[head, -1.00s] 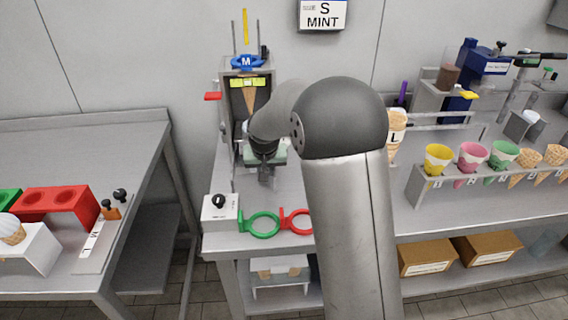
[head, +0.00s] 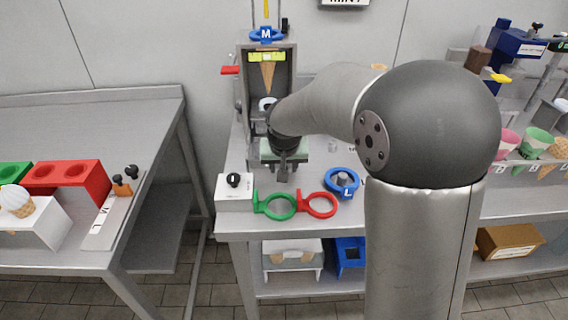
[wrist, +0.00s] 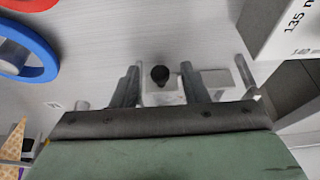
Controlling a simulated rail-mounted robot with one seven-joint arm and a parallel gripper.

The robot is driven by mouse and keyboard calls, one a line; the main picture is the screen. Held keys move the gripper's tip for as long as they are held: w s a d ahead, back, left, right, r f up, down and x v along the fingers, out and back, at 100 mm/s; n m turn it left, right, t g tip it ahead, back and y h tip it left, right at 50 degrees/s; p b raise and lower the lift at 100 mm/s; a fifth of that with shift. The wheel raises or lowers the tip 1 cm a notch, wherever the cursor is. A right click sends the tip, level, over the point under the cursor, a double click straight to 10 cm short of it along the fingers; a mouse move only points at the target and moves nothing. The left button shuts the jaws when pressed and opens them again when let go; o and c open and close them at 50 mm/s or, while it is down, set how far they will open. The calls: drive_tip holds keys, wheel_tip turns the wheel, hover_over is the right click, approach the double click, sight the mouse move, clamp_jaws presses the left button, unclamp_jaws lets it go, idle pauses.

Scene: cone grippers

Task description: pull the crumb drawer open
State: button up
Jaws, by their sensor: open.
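My gripper (head: 286,176) reaches down in front of the cone machine (head: 266,90), low over the table. In the wrist view its two dark fingers (wrist: 160,80) are apart. A small black knob (wrist: 159,73) on a pale grey block (wrist: 160,94) shows between them; it looks like the crumb drawer's knob. I cannot tell whether the fingers touch it. The drawer itself is mostly hidden behind my gripper in both views, so I cannot tell how far out it is.
A white box with a black dial (head: 235,191), a green ring (head: 275,206) and a red ring (head: 317,205) are at the table's front edge. A blue ring marked L (head: 342,182) lies right of my gripper. Grey tabletop (wrist: 95,50) shows around the knob.

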drive_tip(key=p+v, duration=0.1)
drive_tip(key=v, duration=1.6)
drive_tip(key=shift+r, duration=0.15)
drive_tip(key=shift+s, duration=0.1)
drive_tip(key=s+d+f+g+p, duration=0.1)
drive_tip(key=s+d+f+p, duration=0.1)
drive_tip(key=s, duration=0.5)
drive_tip(key=s+d+f+g+p, duration=0.1)
drive_tip(key=s+d+f+p, duration=0.2)
drive_tip(key=s, duration=0.5)
drive_tip(key=s+d+f+g+p, duration=0.2)
drive_tip(key=s+d, duration=0.2)
drive_tip(key=s, duration=0.4)
drive_tip(key=shift+f+n+p, duration=0.3)
drive_tip(key=shift+n+p, duration=0.05)
drive_tip(key=shift+n, duration=0.05)
